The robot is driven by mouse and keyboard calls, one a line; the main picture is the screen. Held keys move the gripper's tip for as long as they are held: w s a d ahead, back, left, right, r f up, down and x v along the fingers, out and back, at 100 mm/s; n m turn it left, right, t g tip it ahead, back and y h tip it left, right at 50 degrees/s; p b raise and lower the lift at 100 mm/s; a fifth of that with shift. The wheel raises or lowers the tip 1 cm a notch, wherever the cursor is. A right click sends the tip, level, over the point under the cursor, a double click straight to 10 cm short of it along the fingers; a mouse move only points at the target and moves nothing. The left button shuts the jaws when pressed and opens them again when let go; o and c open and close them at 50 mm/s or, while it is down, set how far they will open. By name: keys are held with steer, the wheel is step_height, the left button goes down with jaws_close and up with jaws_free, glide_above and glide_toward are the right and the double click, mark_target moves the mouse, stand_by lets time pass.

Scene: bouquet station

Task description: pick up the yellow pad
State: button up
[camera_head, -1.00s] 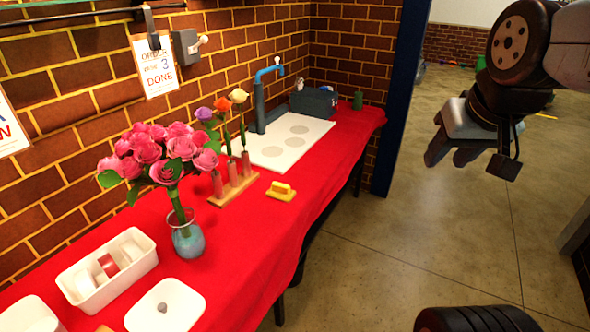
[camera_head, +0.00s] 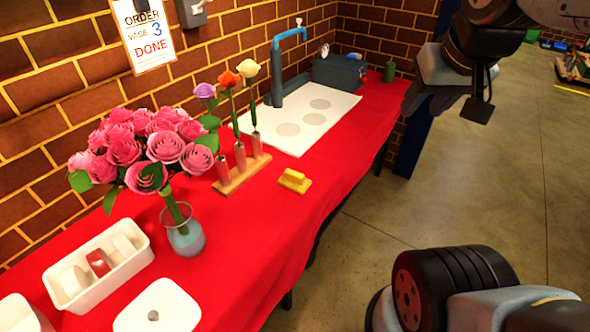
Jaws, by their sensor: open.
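The yellow pad (camera_head: 294,181) lies on the red-covered table (camera_head: 262,228), near its front edge and right of the small wooden flower stand. It looks like a small yellow block with a raised top. My gripper (camera_head: 422,112) is at the upper right, in the air beyond the table's front edge. It is open and empty, well apart from the pad. Nothing hides the pad.
A glass vase (camera_head: 186,236) of pink roses stands left of the pad. A wooden stand (camera_head: 242,173) holds single flowers beside it. A white board (camera_head: 335,105) and blue tap (camera_head: 277,70) are behind. White containers (camera_head: 98,266) stand at lower left. Open floor lies right.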

steer(key=shift+o, duration=1.1)
steer(key=shift+w, duration=0.2)
steer(key=n+g, duration=0.6)
steer(key=n, duration=0.5)
glide_above(296, 173)
step_height(296, 173, down, 26)
step_height(296, 173, down, 13)
steer(key=shift+s+a+r, duration=0.1)
jaws_close()
